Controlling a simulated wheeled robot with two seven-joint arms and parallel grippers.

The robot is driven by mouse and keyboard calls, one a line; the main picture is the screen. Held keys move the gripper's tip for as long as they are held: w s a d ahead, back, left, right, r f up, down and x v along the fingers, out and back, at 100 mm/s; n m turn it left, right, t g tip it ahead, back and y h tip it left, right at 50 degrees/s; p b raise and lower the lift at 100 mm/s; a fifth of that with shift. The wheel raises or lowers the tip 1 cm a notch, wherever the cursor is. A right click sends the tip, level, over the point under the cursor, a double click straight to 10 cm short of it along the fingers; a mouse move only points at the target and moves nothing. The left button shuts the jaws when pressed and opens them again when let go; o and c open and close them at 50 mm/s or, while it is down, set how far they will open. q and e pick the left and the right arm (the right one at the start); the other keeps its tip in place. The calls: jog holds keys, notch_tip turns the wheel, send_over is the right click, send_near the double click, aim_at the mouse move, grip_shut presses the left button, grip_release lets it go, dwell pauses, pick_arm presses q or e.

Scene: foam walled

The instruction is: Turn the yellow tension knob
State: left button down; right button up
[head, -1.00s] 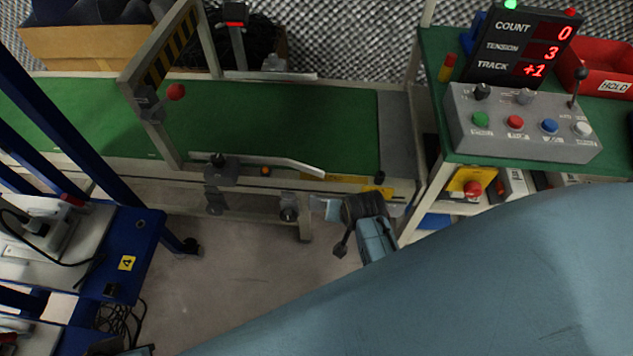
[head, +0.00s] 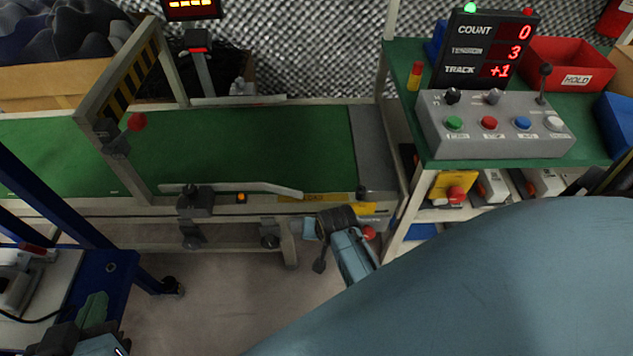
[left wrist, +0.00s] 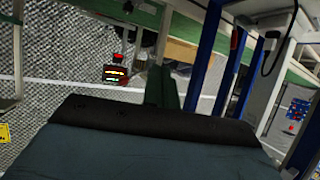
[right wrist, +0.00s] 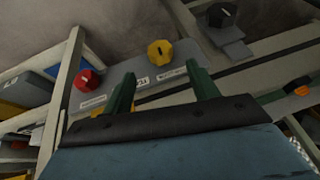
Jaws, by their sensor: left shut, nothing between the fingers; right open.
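The yellow tension knob (right wrist: 160,52) is round with a dark pointer mark and sits on a grey labelled panel in the right wrist view. My right gripper (right wrist: 160,74) is open, with one green finger on either side of the knob in that picture. Contact with the knob cannot be told. In the head view my right wrist (head: 345,245) is at the conveyor's front edge and hides the yellow knob. My left gripper (head: 95,307) is shut and empty at the lower left; its closed fingers show in the left wrist view (left wrist: 161,88).
A red knob (right wrist: 86,80) and a black knob (right wrist: 222,15) flank the yellow one. The display (head: 484,50) reads count 0, tension 3, track +1. A button box (head: 495,125) stands on the right bench. A blue frame (head: 85,275) stands near my left gripper.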

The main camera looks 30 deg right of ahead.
pick_arm(q)
notch_tip(320, 180, up, 16)
jog(key=s+d+t+h+b, duration=0.1)
jog(key=t+h+b, duration=0.3)
jog(key=t, duration=0.8)
jog(key=shift+d+t+b, duration=0.3)
jog(key=shift+d+b, duration=0.4)
pick_arm(e)
jog(key=x, duration=0.8)
jog(key=shift+w+f, duration=0.1)
jog(key=shift+f, duration=0.05)
pick_arm(q)
jog(key=shift+s, duration=0.1)
